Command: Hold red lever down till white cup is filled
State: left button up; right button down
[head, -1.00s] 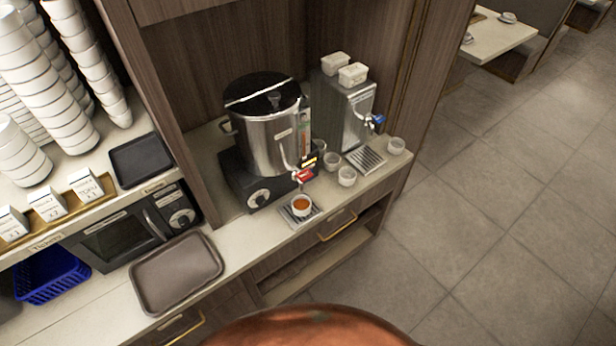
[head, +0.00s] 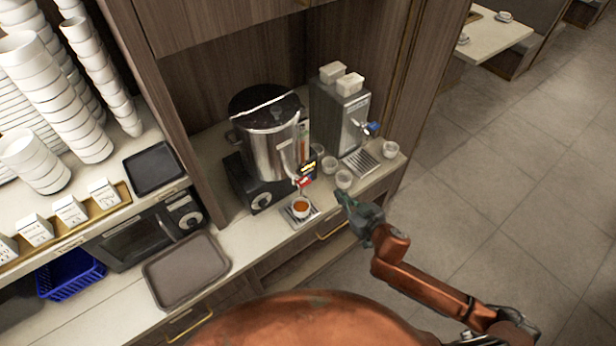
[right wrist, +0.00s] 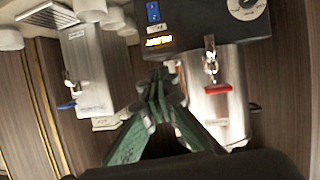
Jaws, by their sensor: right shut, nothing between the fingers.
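The red lever (head: 304,182) is on the tap at the front of the steel urn (head: 272,148). It also shows in the right wrist view (right wrist: 218,89), to the right of my fingers. The white cup (head: 301,206) stands upright on the small drip tray (head: 290,220) below the tap, with orange-brown liquid in it. My right gripper (head: 342,195) is shut and empty, in front of the counter to the right of the cup, apart from the lever. Its green fingers (right wrist: 158,82) show in the right wrist view. My left gripper is not in view.
A second steel dispenser (head: 338,120) with a blue lever (head: 373,128) stands to the right. Several small cups (head: 344,179) stand on the counter near its drip tray (head: 360,163). A brown tray (head: 186,270) lies on the counter at the left.

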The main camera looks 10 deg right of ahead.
jog(key=s+a+r+y, duration=0.1)
jog(key=s+a+r, duration=0.1)
jog(key=r, duration=0.4)
jog(key=s+a+r+y+p, duration=0.1)
jog(key=s+a+r, duration=0.2)
jog(key=r, duration=0.3)
jog(key=shift+s+a+n, duration=0.3)
jog(key=shift+a, duration=0.1)
jog(key=p, duration=0.2)
send_over(300, 179)
jog(key=s+d, duration=0.2)
jog(key=s, duration=0.1)
notch_tip(300, 179, down, 2)
jog(key=shift+f+p, duration=0.3)
jog(key=shift+f, duration=1.9)
jog(key=shift+s+y, duration=0.1)
jog(key=shift+y, duration=0.2)
